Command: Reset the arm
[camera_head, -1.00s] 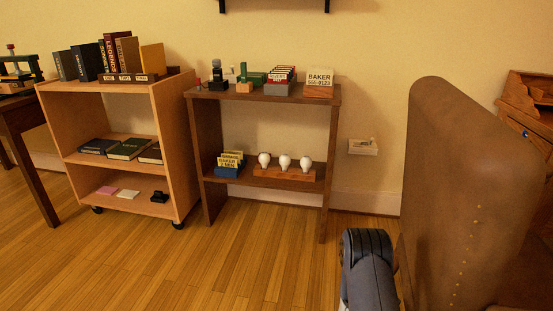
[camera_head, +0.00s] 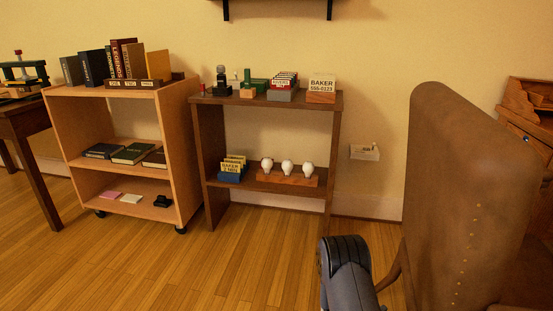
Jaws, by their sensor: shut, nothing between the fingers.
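Part of my own arm (camera_head: 346,272), a grey-blue link with a black ribbed end, rises from the bottom edge, right of centre. It stands in front of the floor and beside the brown leather chair. My gripper is not in the picture, so I cannot see its fingers. Nothing held shows in this view.
The leather chair (camera_head: 455,190) stands close on the right, before a wooden desk (camera_head: 540,115). A dark shelf (camera_head: 211,150) with bulbs and card holders and a light wheeled bookcase (camera_head: 187,150) stand behind. The floor (camera_head: 240,270) at front left is clear.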

